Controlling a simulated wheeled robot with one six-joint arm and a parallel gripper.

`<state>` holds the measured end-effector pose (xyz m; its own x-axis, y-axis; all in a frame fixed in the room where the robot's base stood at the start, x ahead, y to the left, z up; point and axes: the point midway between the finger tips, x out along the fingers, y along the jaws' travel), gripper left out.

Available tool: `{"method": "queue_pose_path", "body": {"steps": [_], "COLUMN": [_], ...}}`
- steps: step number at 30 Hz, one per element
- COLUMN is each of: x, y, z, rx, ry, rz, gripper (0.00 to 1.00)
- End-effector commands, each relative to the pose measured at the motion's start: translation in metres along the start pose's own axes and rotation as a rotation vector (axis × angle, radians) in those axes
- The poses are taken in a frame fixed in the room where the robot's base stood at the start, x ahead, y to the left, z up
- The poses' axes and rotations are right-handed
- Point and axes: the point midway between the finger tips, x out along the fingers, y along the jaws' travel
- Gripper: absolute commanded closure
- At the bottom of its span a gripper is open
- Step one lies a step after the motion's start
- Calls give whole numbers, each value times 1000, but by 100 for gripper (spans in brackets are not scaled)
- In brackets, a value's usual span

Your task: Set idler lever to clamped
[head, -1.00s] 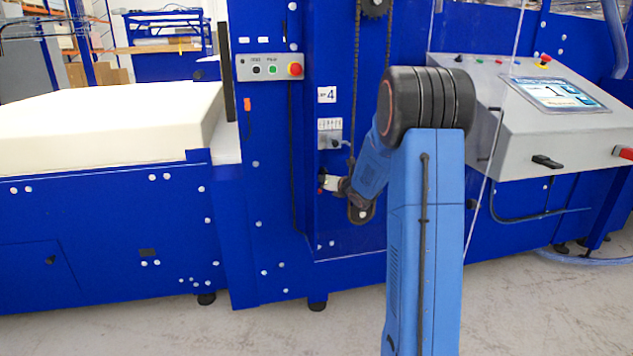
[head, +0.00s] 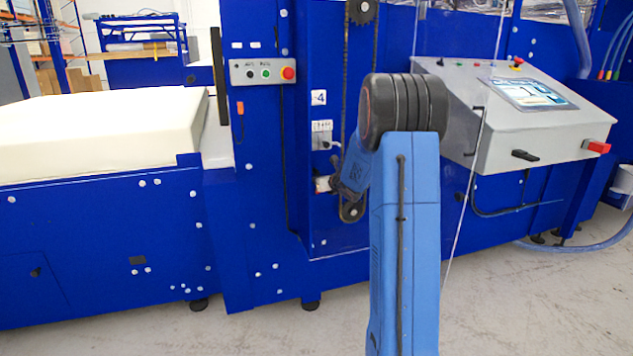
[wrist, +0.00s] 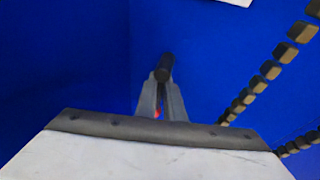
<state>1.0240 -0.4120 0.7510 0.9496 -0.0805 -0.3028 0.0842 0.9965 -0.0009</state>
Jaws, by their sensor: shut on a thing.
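My gripper (wrist: 163,92) is shut on a dark cylindrical knob, which I take to be the end of the idler lever (wrist: 163,68). The knob stands at the fingertips in the wrist view, and a small red patch shows between the fingers. In the head view my gripper (head: 323,184) is at the blue machine panel, left of the lower chain sprocket (head: 351,211). The lever is mostly hidden there by the gripper, so I cannot tell its exact setting.
The drive chain (head: 346,90) runs down close to the right of my gripper. A small plate with a scale (head: 322,134) sits above it. A button box (head: 262,71) is at upper left, a foam block (head: 100,135) farther left, and a control console (head: 540,115) at right.

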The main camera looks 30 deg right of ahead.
Motion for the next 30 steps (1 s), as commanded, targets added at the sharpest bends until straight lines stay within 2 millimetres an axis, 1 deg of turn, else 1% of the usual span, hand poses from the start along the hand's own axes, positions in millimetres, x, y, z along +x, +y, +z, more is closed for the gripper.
{"method": "queue_pose_path", "body": {"steps": [3,4,5,13,17,20,23,30], "x": [0,0,0,0,-6,-17,-33,-78], "y": [-1,-1,-1,0,0,-1,-1,-1], "z": [0,0,0,0,1,1,1,1], "rx": [0,0,0,0,1,1,0,0], "ry": [0,0,0,0,-1,-1,-1,-2], "rz": [-2,-2,-2,0,-1,-2,-2,-2], "gripper": [100,87,84,84,84,84,84,84]}}
